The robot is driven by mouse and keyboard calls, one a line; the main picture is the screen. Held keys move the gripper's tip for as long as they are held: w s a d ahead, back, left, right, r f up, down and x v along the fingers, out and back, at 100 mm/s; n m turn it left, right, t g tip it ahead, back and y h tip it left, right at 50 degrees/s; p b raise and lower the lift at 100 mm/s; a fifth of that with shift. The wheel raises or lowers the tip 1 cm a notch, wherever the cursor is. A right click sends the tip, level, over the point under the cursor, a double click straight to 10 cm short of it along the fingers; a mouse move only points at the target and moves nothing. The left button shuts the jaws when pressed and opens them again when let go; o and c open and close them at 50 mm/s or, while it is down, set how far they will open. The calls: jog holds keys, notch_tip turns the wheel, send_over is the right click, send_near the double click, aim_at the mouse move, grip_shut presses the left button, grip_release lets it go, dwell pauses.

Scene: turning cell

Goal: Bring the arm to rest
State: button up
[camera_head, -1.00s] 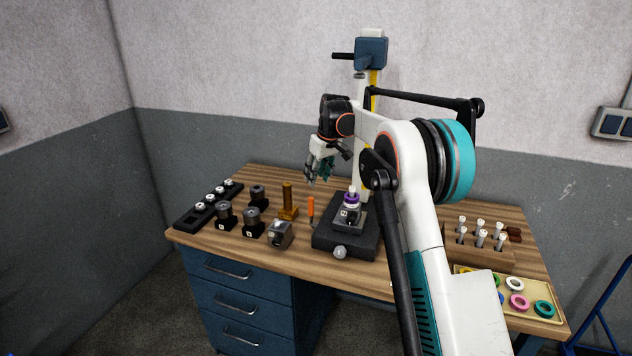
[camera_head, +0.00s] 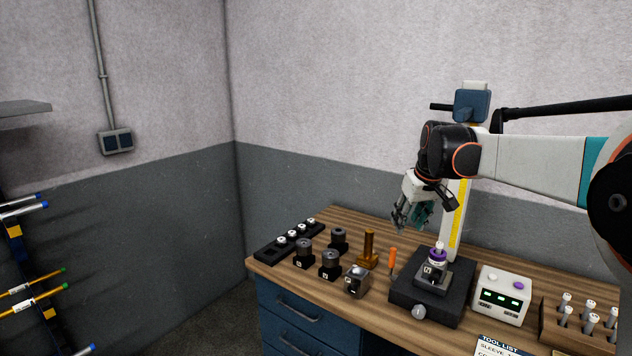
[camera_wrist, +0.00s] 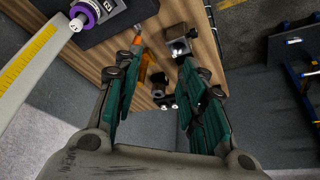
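My gripper (camera_head: 411,215) hangs above the back of the wooden bench, fingers pointing down, near the blue-headed column of the presetter. In the wrist view its two teal-padded fingers (camera_wrist: 155,95) stand apart with nothing between them, and the bench lies below. My arm reaches in from the right side of the head view. The tool holder with the purple ring (camera_head: 437,257) stands upright on the dark presetter base (camera_head: 405,291), to the right of and below my gripper. It also shows at the upper left of the wrist view (camera_wrist: 84,15).
An orange-handled tool (camera_head: 392,259), a brass-coloured stand (camera_head: 368,251), a grey block (camera_head: 356,281) and several dark holders stand on the bench (camera_head: 288,270). A white display box (camera_head: 502,295) and a wooden rack (camera_head: 569,335) are at right. A rod rack (camera_head: 32,270) is far left.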

jog(key=s+a+r+b, duration=0.1)
jog(key=s+a, duration=0.1)
jog(key=s, duration=1)
jog(key=s+a+f+m+t+b, duration=0.1)
jog(key=s+f, duration=0.5)
jog(key=s, duration=0.7)
jog(key=s+a+f+m+t+b, duration=0.1)
jog(key=s+f, duration=0.5)
jog(key=s, duration=0.6)
jog(key=shift+s+f+m+t+h+b, duration=0.3)
jog(key=shift+s+f+t+h+b, duration=0.05)
jog(key=shift+f+t+h+b, duration=0.1)
